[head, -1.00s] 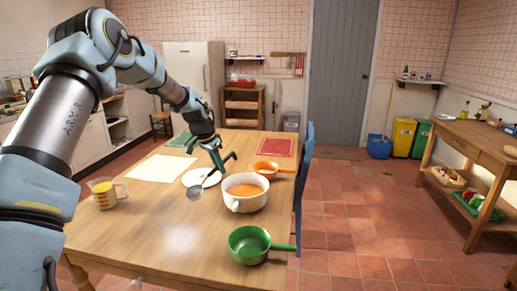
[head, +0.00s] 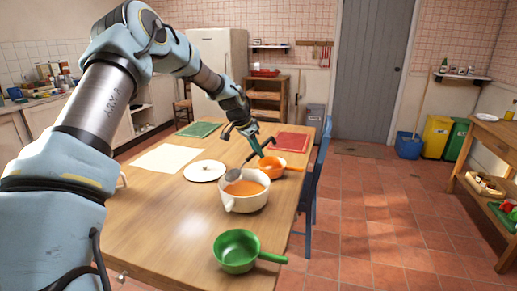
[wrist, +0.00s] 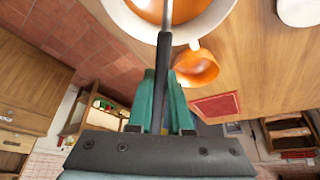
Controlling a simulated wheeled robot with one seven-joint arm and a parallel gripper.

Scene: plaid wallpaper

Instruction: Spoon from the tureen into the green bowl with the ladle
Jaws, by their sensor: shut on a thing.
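A white tureen (head: 245,203) with orange soup in it stands on the wooden table in the head view. It also shows at the top of the wrist view (wrist: 205,28). My gripper (head: 262,146) is above the table behind the tureen. It is shut on the dark handle of the ladle (wrist: 164,70). The ladle's metal bowl (head: 233,175) is at the tureen's left rim in the head view; whether it touches soup or rim I cannot tell. The green bowl (head: 237,251), with a side handle, stands near the table's front right edge and looks empty.
An orange pan (head: 269,166) stands close behind the tureen. A white lid (head: 205,171) lies to the left, by a cream mat (head: 167,158). Green (head: 200,130) and red (head: 292,142) mats lie farther back. A blue chair (head: 316,190) stands at the right edge.

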